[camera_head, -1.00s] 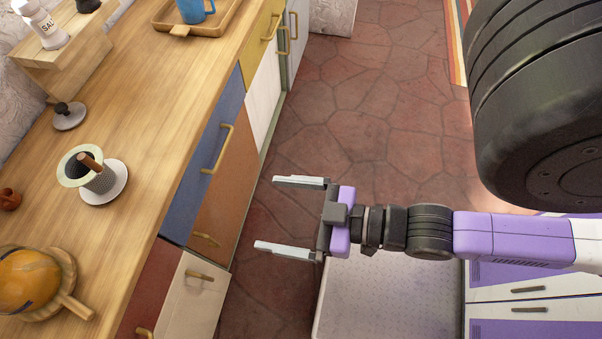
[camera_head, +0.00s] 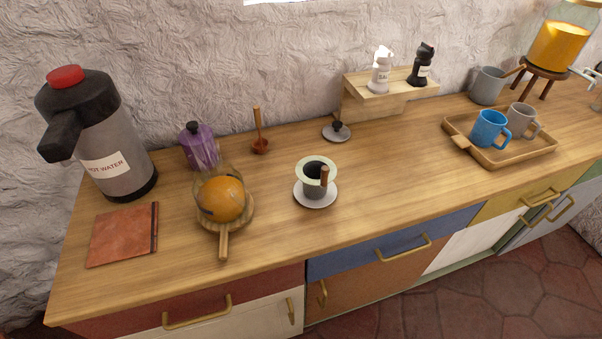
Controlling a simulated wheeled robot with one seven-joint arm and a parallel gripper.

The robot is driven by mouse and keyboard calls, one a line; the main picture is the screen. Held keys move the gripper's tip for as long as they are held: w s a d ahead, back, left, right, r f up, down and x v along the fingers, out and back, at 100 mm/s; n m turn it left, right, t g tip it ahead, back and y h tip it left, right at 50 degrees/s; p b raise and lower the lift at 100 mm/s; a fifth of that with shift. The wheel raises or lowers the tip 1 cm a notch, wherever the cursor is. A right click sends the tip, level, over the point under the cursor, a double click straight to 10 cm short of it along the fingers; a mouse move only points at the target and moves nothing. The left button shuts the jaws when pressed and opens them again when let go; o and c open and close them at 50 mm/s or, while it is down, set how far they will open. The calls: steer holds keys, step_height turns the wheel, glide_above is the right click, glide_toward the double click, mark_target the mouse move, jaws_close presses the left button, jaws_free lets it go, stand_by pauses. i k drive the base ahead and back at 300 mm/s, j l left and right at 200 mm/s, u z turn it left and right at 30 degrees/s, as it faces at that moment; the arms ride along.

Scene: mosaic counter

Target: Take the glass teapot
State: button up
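A clear glass vessel with an amber-orange filling (camera_head: 222,199) stands on a round wooden board with a handle (camera_head: 224,238), at the left part of the counter; it looks like the glass teapot, though its spout and handle are hard to make out. Another glass vessel with yellow-orange contents (camera_head: 560,46) stands on a small wooden stand at the far right, partly cut off by the frame. My gripper is out of view now.
A hot water dispenser (camera_head: 118,150), purple moka pot (camera_head: 198,147) and brown book (camera_head: 122,235) stand left. A cup on a saucer (camera_head: 316,201) and a grey lid (camera_head: 336,131) lie mid-counter. A tray (camera_head: 508,156) with mugs is right. The front middle counter is clear.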

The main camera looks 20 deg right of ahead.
mark_target(219, 192)
steer(key=j, duration=0.75)
steer(key=i+j, duration=0.1)
steer(key=j, duration=0.65)
steer(key=i+j, duration=0.35)
steer(key=j, duration=0.25)
steer(key=z, duration=0.05)
